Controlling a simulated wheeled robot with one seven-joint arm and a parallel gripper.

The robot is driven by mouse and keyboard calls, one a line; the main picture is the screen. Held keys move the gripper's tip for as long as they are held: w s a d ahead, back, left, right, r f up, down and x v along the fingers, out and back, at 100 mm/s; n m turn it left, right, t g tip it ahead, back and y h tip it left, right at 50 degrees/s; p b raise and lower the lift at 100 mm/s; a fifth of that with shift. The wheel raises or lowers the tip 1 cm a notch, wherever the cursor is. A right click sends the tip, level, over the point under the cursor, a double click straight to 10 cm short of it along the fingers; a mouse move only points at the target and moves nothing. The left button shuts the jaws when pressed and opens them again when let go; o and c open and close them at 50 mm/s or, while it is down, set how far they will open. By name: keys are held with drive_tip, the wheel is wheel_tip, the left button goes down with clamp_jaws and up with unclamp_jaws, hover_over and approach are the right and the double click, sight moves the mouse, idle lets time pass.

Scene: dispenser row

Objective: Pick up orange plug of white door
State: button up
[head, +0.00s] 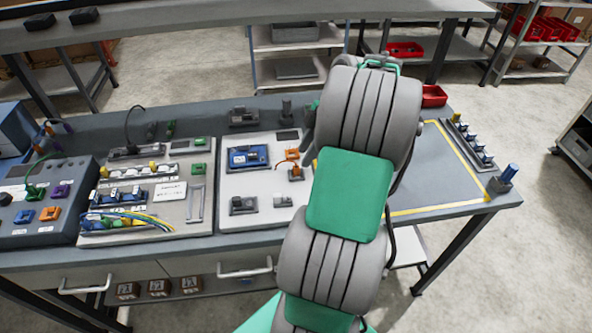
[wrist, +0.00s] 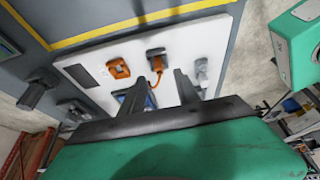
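The white door is the white panel (head: 262,185) on the bench; it also shows in the wrist view (wrist: 131,50). The orange plug (wrist: 156,62) stands on it, with an orange cable trailing off toward the blue device. In the head view the plug (head: 296,173) shows just left of my arm. An orange block (wrist: 118,68) sits beside it, also seen in the head view (head: 292,154). My gripper (wrist: 168,76) is open, its two dark fingers apart and pointing at the panel near the plug. Nothing is visible between the fingertips. The head view does not show the fingers clearly.
A blue device (head: 248,157) sits left of the plug, and grey connectors (head: 243,205) sit nearer the front. A second panel with cables (head: 140,200) lies further left. A yellow-outlined area (head: 430,165) on the right looks mostly clear, with a connector row (head: 470,145) along its edge.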

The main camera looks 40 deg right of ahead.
sight(298, 166)
drive_tip(key=p+x, duration=0.1)
drive_tip(key=x, duration=0.5)
drive_tip(key=shift+d, duration=0.1)
clamp_jaws()
idle(0.4)
